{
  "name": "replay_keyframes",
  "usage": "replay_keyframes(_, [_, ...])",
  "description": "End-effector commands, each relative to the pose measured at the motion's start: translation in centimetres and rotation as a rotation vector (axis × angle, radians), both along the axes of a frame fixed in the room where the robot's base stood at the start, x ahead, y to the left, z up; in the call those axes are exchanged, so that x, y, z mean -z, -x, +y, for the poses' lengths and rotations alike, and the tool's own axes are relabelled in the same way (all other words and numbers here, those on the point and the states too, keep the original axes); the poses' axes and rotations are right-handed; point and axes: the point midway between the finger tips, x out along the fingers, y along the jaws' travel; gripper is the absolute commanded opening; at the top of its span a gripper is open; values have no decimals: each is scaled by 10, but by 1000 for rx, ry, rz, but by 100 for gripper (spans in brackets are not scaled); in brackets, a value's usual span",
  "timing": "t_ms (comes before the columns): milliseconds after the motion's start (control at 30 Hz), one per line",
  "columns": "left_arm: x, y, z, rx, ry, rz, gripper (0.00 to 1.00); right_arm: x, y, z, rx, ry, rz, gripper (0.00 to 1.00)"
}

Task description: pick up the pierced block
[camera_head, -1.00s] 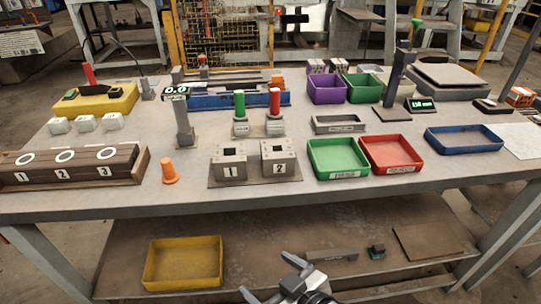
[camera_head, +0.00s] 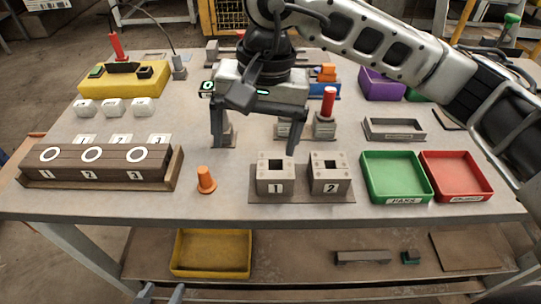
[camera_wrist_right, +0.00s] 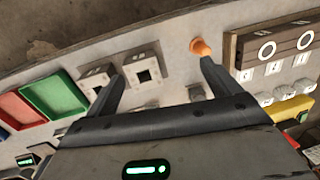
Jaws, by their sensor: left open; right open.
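Two grey blocks with square holes stand side by side on a dark plate near the front edge: block 1 (camera_head: 270,187) and block 2 (camera_head: 330,187). Which is the pierced block I cannot tell. My right gripper (camera_head: 255,142) is open and empty above the table, behind block 1 in the head view. In the right wrist view its fingers (camera_wrist_right: 161,70) are spread, with block 1 (camera_wrist_right: 136,63) between them in the picture and block 2 (camera_wrist_right: 92,82) partly behind one finger. My left gripper (camera_head: 161,294) is open at the bottom edge, mostly out of frame.
An orange cone (camera_head: 206,180) stands left of block 1. A wooden rack (camera_head: 90,165) is further left. Green (camera_head: 398,198) and red (camera_head: 455,195) trays lie to the right. A red-topped post (camera_head: 328,103) stands behind. My right arm hides part of the back.

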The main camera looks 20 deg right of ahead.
Motion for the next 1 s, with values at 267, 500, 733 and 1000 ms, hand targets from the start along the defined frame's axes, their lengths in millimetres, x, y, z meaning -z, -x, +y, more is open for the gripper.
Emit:
replay_keyframes(267, [-2,-1,1,4,-7,-1,48,-7,-25,-38,-23,187,-122,89])
replay_keyframes(500, [-3,1,1,4,-11,8,48,44,-29,-39,-24,183,-119,89])
replay_keyframes(733, [-6,1,1,3,-10,5,48,78,-33,-40,-23,182,-122,89])
replay_keyframes(1000, [-13,2,1,-6,-5,7,48,100,-29,-42,-24,180,-119,89])
